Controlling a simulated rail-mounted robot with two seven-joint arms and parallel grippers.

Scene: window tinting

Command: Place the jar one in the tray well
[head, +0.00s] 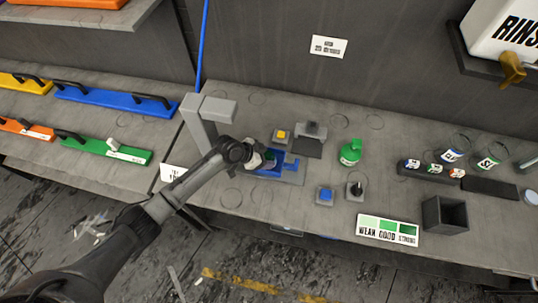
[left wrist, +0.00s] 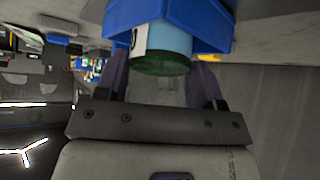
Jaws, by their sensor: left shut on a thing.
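My left gripper (head: 256,155) is at the blue tray (head: 291,164) on the grey bench and is shut on a jar. In the left wrist view the jar (left wrist: 162,48) is light blue with a white label edge and a dark green end. It sits between the two fingers of my left gripper (left wrist: 163,82), partly inside the blue walls of the tray (left wrist: 217,28). I cannot tell whether the jar touches the bottom of the well. In the head view the gripper mostly hides the jar. My right gripper is not in view.
A grey post (head: 201,125) rises at left. Labelled glasses (head: 487,158) stand at right.

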